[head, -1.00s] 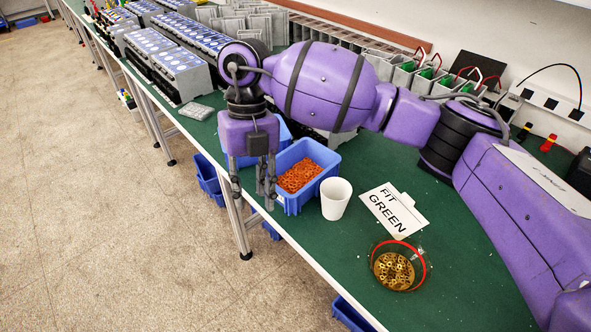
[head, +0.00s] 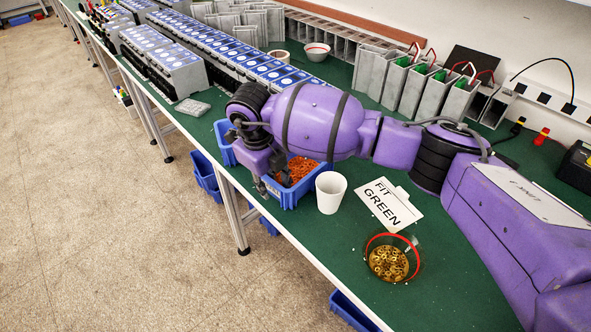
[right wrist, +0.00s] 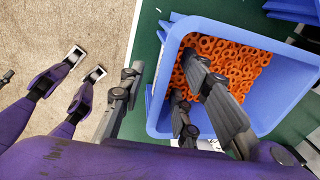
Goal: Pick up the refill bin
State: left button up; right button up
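The refill bin is a blue open bin (head: 292,199) holding orange ring-like pieces (head: 300,170), at the table's front edge. It fills the right of the right wrist view (right wrist: 300,72). My right gripper (head: 268,188) is at the bin's left side in the head view, pointing down. In the right wrist view its dark fingers (right wrist: 165,90) are spread. I cannot tell whether either touches the bin. My left gripper does not show in the head view.
A white cup (head: 330,192) stands close right of the bin. A "FIT GREEN" card (head: 390,204) and a glass bowl of brass-coloured pieces (head: 392,262) lie farther right. Another blue bin (head: 222,143) is behind my gripper. Grey units (head: 172,75) line the table's left.

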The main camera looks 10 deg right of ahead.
jog(key=shift+d+f, duration=0.1)
jog(key=shift+f, duration=0.2)
grip_shut()
jog(key=shift+r, duration=0.25)
jog(key=shift+r, duration=4.9)
